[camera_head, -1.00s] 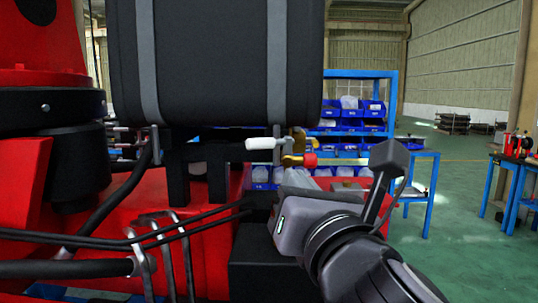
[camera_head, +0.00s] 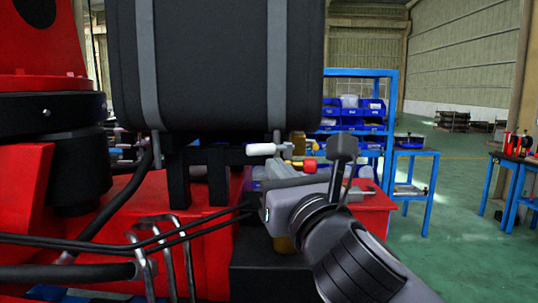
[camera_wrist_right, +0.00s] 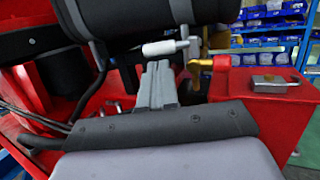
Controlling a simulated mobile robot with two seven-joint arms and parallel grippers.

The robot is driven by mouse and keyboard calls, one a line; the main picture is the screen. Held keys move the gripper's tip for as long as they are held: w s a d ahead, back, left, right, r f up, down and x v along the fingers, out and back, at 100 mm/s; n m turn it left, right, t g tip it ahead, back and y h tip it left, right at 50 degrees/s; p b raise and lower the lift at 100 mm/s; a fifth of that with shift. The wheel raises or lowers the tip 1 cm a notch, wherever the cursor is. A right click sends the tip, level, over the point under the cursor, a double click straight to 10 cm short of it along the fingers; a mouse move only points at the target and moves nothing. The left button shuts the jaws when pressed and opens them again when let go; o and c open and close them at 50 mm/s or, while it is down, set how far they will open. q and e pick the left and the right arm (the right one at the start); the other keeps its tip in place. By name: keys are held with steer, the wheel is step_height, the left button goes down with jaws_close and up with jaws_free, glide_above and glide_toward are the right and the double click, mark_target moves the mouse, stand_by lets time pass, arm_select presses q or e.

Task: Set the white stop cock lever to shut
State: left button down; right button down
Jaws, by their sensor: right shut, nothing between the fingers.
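The white stop cock lever (camera_head: 262,149) lies about level under the black tank, pointing left from its grey stem. It also shows in the right wrist view (camera_wrist_right: 160,48), just beyond the fingertips. My right gripper (camera_head: 268,204) is below the lever in the head view, its fingers largely hidden there. In the right wrist view its fingers (camera_wrist_right: 158,66) are together and empty, with tips just below the lever; whether they touch it I cannot tell. My left gripper is not in view.
The black tank (camera_head: 215,60) with grey straps hangs above. A brass valve with a red end (camera_head: 309,165) sits right of the lever. Black brackets (camera_head: 178,180) and hoses stand left. A padlock (camera_wrist_right: 275,80) lies on the red surface. Blue shelving (camera_head: 360,74) stands behind.

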mark_target(257, 154)
steer(key=shift+p+x, duration=0.45)
steer(key=shift+x, duration=1.75)
steer(key=shift+a, duration=0.1)
steer(key=m+h, duration=0.1)
steer(key=a+m+h, duration=0.1)
steer(key=h, duration=0.1)
steer(key=w+m+h, duration=0.1)
steer(key=shift+a+t+h, duration=0.15)
steer(key=shift+t+h, duration=0.15)
steer(key=shift+h, duration=0.1)
steer(key=shift+w+a+h, duration=0.15)
steer(key=shift+w+h, duration=0.2)
steer(key=shift+h, duration=0.05)
